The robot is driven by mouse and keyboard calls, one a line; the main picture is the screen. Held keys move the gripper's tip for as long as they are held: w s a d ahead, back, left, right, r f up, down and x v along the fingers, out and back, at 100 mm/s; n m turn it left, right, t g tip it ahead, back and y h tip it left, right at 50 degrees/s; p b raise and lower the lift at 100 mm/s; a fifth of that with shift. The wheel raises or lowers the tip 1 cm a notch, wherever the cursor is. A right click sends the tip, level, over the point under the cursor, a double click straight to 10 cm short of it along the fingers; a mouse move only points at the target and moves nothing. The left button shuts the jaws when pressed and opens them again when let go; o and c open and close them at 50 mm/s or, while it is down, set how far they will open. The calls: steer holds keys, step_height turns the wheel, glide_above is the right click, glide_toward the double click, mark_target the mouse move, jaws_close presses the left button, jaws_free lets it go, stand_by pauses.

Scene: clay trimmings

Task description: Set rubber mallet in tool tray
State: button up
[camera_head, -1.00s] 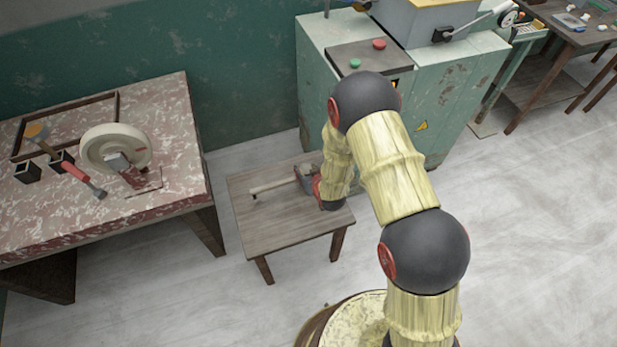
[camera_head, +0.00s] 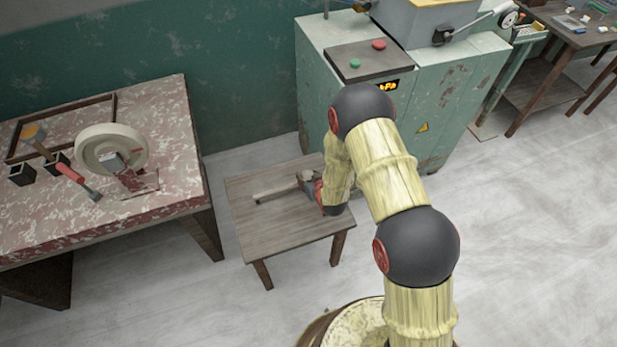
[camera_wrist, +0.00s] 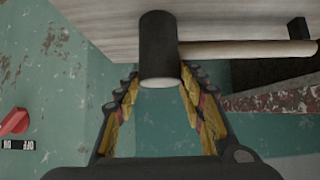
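The rubber mallet has a dark cylindrical head and a pale wooden handle. In the head view the mallet (camera_head: 275,192) is over the top of the small wooden stool (camera_head: 285,232), handle pointing left. In the wrist view its head (camera_wrist: 158,45) is between my fingertips and its handle (camera_wrist: 240,48) runs right. My gripper (camera_wrist: 160,82) has both fingertips close against the sides of the head and appears shut on it. In the head view my arm partly hides the gripper. A shallow dark wooden frame, likely the tool tray (camera_head: 65,107), lies on the red-flaked table at left.
The red-flaked table (camera_head: 170,195) also holds a round pale wheel (camera_head: 100,140), a red-handled tool (camera_head: 75,178) and small black boxes (camera_head: 22,175). A green machine cabinet (camera_head: 440,110) stands behind the stool. Floor between table and stool is clear.

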steer(key=o, duration=0.4)
steer(key=shift+r, duration=0.1)
